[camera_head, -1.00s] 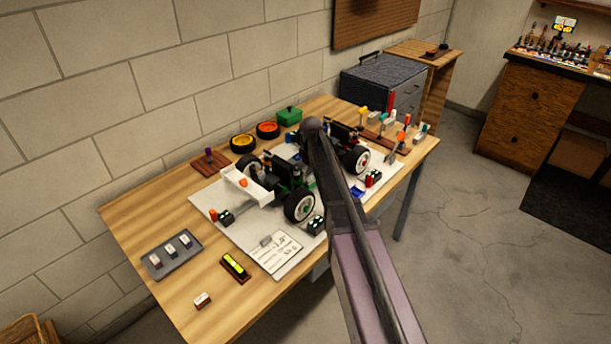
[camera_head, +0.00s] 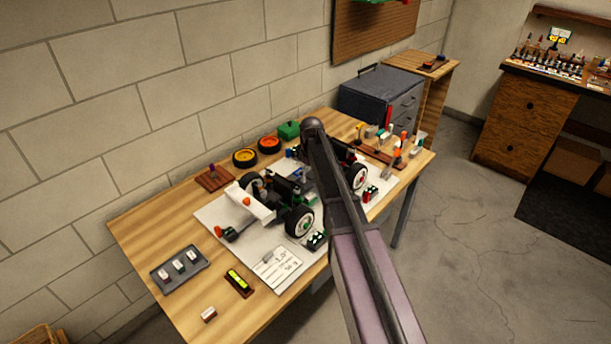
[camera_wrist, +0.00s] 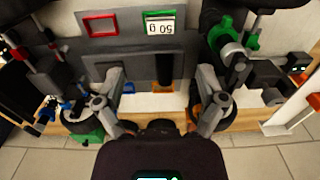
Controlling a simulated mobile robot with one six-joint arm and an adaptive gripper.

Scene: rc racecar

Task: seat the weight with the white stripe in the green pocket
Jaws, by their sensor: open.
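In the wrist view, the green-rimmed pocket (camera_wrist: 160,14) is set in a dark grey panel. A white-faced piece (camera_wrist: 160,27), marked with an upside-down 50, lies within its rim; I cannot tell whether this is a weight or a label. My gripper (camera_wrist: 164,88) is open below it in the picture, fingers spread to both sides, with nothing held between them. In the head view my arm hides the gripper. Small weights (camera_head: 178,266) with pale tops sit in a grey tray (camera_head: 162,286). I cannot make out which has the white stripe.
A red-rimmed pocket (camera_wrist: 100,25) lies beside the green one. The car's wheels (camera_head: 299,222) and white wing (camera_head: 250,204) stand on a white mat (camera_head: 222,213). A lone pale-topped block (camera_head: 208,314) and a yellow level (camera_head: 239,281) lie near the table's front edge.

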